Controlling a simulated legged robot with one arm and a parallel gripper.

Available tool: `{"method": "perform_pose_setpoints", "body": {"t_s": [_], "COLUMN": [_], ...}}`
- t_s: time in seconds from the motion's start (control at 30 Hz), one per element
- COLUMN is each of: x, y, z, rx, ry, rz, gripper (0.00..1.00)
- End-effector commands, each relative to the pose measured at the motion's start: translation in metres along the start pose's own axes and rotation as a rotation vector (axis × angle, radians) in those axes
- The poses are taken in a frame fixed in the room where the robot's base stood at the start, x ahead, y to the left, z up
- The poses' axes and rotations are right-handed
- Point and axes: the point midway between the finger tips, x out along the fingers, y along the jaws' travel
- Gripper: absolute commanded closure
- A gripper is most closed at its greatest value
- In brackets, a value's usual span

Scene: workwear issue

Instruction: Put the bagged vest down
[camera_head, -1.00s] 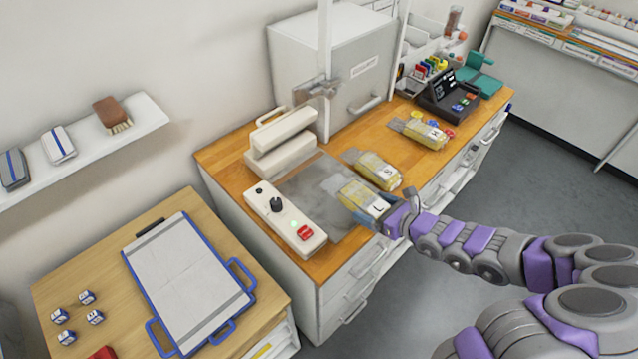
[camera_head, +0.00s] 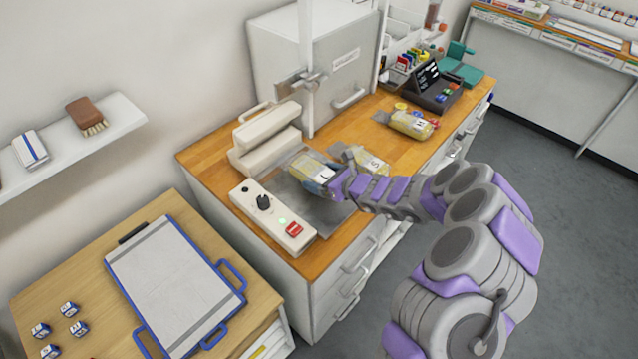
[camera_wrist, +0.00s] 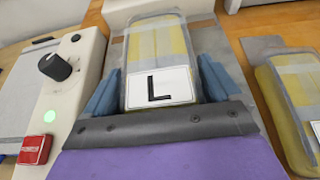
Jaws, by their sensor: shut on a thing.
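The bagged vest (camera_wrist: 155,55) is yellow in a clear bag, with a white label marked L. In the wrist view it lies between the two blue fingers of my gripper (camera_wrist: 160,90), which is shut on it. In the head view the vest (camera_head: 311,166) and my gripper (camera_head: 333,182) are over the grey plate (camera_head: 330,213), close to the white sealer bar. I cannot tell whether the vest touches the plate.
A second bagged vest (camera_head: 368,160) lies just right of the held one, and another (camera_head: 412,124) lies farther back. A white control box (camera_head: 272,217) with a knob and red button stands left. The sealer bar (camera_head: 266,140) and a grey cabinet (camera_head: 310,65) stand behind.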

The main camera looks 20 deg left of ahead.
Motion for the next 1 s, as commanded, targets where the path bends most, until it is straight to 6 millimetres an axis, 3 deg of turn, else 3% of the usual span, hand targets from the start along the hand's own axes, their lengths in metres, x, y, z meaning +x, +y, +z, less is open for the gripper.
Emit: {"method": "perform_pose_setpoints", "body": {"t_s": [0.2,0.5,0.8,0.83,0.9,1.0], "x": [0.011,0.027,0.026,0.026,0.025,0.025], "y": [-0.004,-0.002,-0.003,-0.003,-0.003,-0.003], "z": [0.003,-0.029,-0.029,-0.029,-0.029,-0.029], "rx": [0.001,0.0,0.0,0.0,0.001,0.001], "ry": [-0.003,-0.001,-0.002,-0.002,-0.002,-0.002], "rz": [-0.002,-0.001,-0.002,-0.002,-0.001,-0.001], "gripper": [0.44,0.44,0.44,0.07,0.0,0.0]}}
